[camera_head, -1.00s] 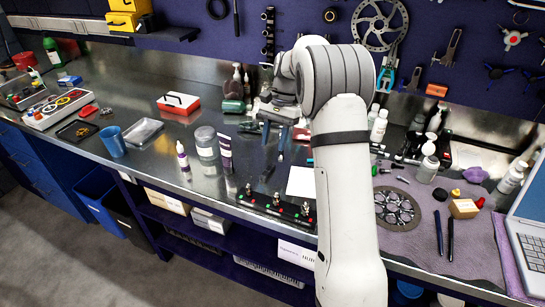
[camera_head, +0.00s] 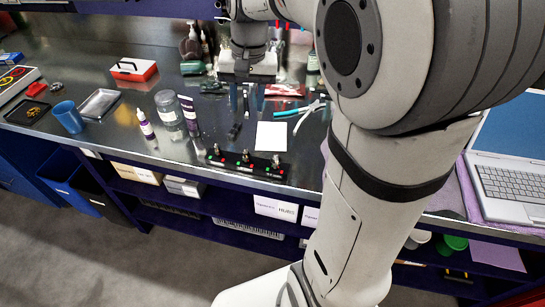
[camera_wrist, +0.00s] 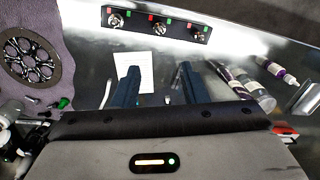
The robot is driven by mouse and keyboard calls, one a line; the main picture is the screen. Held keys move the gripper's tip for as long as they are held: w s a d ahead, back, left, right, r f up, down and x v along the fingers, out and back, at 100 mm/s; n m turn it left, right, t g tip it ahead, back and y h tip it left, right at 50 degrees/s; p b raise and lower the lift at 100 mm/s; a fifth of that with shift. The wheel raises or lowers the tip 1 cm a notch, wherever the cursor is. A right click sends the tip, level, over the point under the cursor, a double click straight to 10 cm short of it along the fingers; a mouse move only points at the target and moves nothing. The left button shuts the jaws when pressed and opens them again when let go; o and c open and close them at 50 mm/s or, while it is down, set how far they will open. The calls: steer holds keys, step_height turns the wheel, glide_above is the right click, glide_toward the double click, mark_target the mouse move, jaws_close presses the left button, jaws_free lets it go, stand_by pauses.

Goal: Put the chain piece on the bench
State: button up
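My gripper (camera_head: 243,112) hangs over the steel bench (camera_head: 170,95), left of the white card, with its fingers pointing down. In the wrist view my gripper (camera_wrist: 160,82) has its two dark fingers well apart, and I see nothing clearly held between them. A slim dark tool (camera_head: 234,131) lies on the bench just below the fingers in the head view. I cannot pick out the chain piece with certainty in any view; my arm hides much of the right side of the bench.
A white card (camera_head: 271,136) and a black switch box (camera_head: 247,165) lie near the front edge. Bottles and a clear jar (camera_head: 168,108) stand to the left. Pliers (camera_head: 300,112) lie behind the card. A chainring (camera_wrist: 30,58) lies on a purple mat. A laptop (camera_head: 505,180) is at right.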

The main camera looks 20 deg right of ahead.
steer(key=s+f+n+t+h, duration=0.1)
steer(key=s+f+n+t, duration=0.2)
steer(key=s, duration=1.2)
steer(key=shift+f+n, duration=0.5)
